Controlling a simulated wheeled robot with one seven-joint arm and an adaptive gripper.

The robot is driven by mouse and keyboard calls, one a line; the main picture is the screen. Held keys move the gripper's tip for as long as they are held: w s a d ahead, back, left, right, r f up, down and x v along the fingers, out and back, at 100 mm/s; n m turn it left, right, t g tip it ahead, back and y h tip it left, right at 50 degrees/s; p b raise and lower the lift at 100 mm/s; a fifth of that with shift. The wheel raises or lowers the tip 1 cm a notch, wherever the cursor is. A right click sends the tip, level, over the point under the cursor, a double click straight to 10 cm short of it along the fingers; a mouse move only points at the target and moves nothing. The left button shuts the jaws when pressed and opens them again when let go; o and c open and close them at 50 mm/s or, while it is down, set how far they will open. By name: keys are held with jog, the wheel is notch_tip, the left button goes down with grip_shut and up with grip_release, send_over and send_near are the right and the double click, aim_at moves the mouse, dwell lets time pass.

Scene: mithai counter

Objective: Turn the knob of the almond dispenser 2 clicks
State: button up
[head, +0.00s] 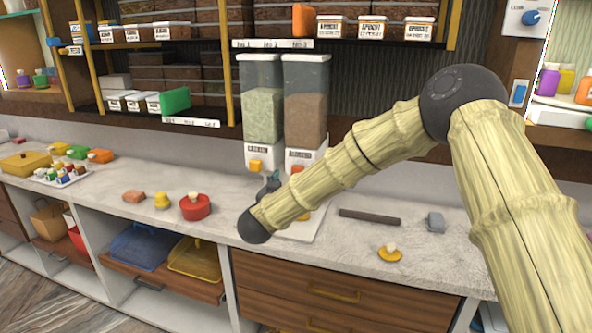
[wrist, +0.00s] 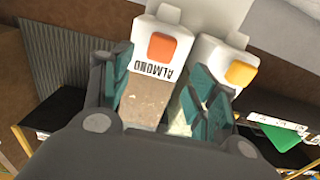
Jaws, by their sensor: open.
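The almond dispenser (head: 305,92) is the right one of two clear-topped dispensers in the head view, with brown contents and a white base. My gripper (wrist: 160,68) is open and empty, with teal fingers on either side of the label. The knob appears just beyond the fingertips, roughly between them; I see no contact. In the head view, my gripper (head: 270,185) is partly hidden by my arm, in front of the dispensers.
The left dispenser (head: 261,95), with pale green contents, stands close beside it; its yellow knob (wrist: 241,73) is near my right finger. A shelf (head: 150,45) with boxes is at left. A dark bar (head: 369,216) and a red pot (head: 195,207) lie on the counter (head: 120,220).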

jog(key=p+x, duration=0.2)
jog(key=x, duration=0.6)
jog(key=c, duration=1)
jog(key=shift+f+m+b, duration=0.1)
jog(key=shift+m+b, duration=0.2)
jog(key=shift+b, duration=0.1)
